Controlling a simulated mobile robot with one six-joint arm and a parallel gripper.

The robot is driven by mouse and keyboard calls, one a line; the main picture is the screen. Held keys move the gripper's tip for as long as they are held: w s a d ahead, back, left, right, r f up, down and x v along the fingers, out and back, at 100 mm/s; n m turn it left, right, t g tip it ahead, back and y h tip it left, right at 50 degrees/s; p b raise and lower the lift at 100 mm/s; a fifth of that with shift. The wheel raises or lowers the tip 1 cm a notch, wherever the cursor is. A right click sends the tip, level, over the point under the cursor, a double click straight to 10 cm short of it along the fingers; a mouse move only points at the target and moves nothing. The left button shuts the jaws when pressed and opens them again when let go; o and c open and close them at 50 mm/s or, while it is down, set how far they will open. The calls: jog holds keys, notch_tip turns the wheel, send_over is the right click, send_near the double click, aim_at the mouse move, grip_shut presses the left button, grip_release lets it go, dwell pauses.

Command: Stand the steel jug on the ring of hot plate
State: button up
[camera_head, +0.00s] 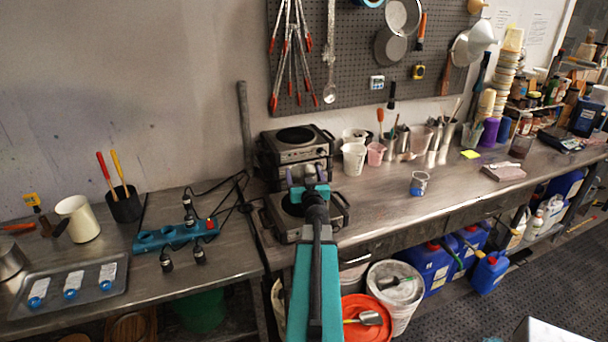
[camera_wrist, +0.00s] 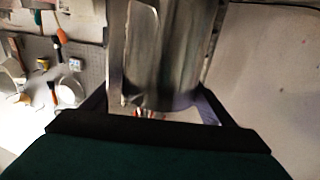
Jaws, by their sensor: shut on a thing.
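A steel jug (camera_wrist: 168,55) fills the middle of the wrist view, a shiny grey cylinder with its top out of frame. My gripper (camera_wrist: 160,98) is shut on it, one finger at each side. In the head view my gripper (camera_head: 308,184), with purple fingertips, is in front of the stacked hot plates and above the near one. The jug is hard to make out there. The near hot plate (camera_head: 283,231) sits low on the bench edge, its dark ring (camera_head: 293,204) partly hidden by my gripper. Another hot plate (camera_head: 299,150), with a dark ring on top, stands behind.
Beakers and cups (camera_head: 354,158) stand right of the rear hot plate. A small clear cup (camera_head: 419,184) sits farther right on bare bench. A blue power strip (camera_head: 175,236) with cables lies left. A tray (camera_head: 70,287) and a white mug (camera_head: 78,219) are at far left.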

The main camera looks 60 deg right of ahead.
jog(key=shift+f, duration=0.35)
dwell(1.1)
jog(key=o, duration=2.2)
jog(key=shift+f, duration=0.15)
jog(key=shift+s+a, duration=0.1)
jog(key=shift+a, duration=0.05)
